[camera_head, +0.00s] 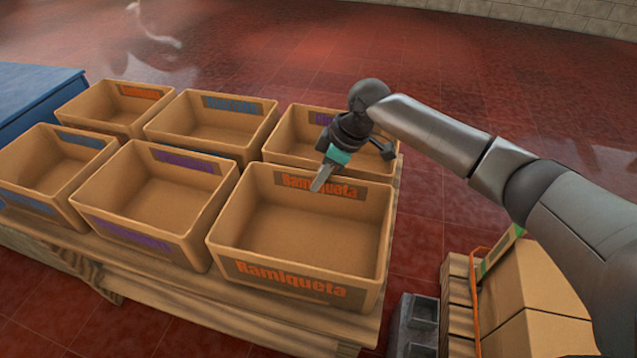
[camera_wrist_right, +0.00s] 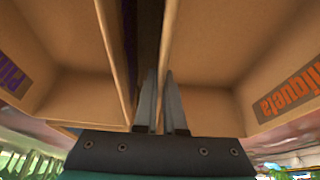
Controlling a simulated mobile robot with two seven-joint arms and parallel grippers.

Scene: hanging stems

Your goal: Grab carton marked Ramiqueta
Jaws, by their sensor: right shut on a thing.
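The carton marked Ramiqueta (camera_head: 250,236) is an open tan box with orange lettering on its near outer wall and its far inner wall. It stands at the near right of the wooden platform in the head view. My right gripper (camera_head: 322,180) is at its far wall, partly covering the lettering there. In the right wrist view, the gripper (camera_wrist_right: 162,100) is shut on a carton wall, with the Ramiqueta carton (camera_wrist_right: 215,45) to the right and a purple-labelled carton (camera_wrist_right: 75,50) to the left. My left gripper is not in view.
Several similar open cartons stand close by, including one with a purple label (camera_head: 165,180) on the left and one (camera_head: 290,138) behind. Closed boxes (camera_head: 540,285) stand on a pallet at the lower right. Red floor (camera_head: 430,205) lies open beside the platform.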

